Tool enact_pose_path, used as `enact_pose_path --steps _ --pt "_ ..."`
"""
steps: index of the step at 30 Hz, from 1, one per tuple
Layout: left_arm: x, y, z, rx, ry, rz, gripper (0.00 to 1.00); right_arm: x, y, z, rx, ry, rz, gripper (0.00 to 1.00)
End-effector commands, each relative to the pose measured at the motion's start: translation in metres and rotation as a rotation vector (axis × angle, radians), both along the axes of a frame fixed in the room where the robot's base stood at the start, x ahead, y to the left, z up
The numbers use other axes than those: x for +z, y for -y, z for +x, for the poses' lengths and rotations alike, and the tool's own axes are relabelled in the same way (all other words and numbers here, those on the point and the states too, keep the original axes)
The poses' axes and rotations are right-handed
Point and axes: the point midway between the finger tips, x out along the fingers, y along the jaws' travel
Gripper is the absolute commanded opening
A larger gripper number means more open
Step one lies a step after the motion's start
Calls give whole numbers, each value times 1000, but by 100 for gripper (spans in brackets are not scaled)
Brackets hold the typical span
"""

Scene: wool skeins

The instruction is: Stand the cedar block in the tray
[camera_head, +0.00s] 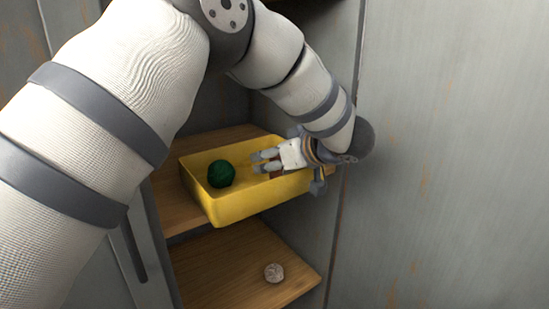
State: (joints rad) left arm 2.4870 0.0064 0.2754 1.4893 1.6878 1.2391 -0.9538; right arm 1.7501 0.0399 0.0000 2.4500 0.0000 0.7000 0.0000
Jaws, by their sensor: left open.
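The yellow tray (232,209) sits on the upper wooden shelf of a grey cabinet. My left gripper (257,162) reaches in from the right side of the tray, over its inside, with its fingers pointing left. Its two fingers are apart and nothing shows between them. A small brown patch (276,175) shows just below the gripper, inside the tray; it may be the cedar block, mostly hidden by the gripper, and I cannot tell whether it stands or lies. My right gripper is not in view.
A dark green wool ball (221,174) lies in the left part of the tray, left of my fingertips. A pale wool ball (274,272) lies on the lower shelf (225,265), which is otherwise bare where it shows. A grey cabinet wall (440,160) stands close on the right of my arm.

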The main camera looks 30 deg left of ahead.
Motion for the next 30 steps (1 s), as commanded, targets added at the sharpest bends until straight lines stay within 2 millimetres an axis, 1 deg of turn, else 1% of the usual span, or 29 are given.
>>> enact_pose_path --steps 3,5,8,12,15,18,22,30 --pt "4 0 0 0 2 0 55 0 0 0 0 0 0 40" --pt "8 7 -2 -2 3 0 55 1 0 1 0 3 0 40" --pt "21 27 -11 -4 5 0 55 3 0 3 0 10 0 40" --pt "40 59 -24 -2 5 1 55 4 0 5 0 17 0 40" --pt "50 78 -32 -3 2 1 55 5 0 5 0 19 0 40" --pt "57 90 -37 0 1 -1 55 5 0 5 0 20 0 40" --pt "61 97 -40 0 -1 0 55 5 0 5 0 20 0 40" --pt "61 98 -40 0 -2 0 55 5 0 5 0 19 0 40"
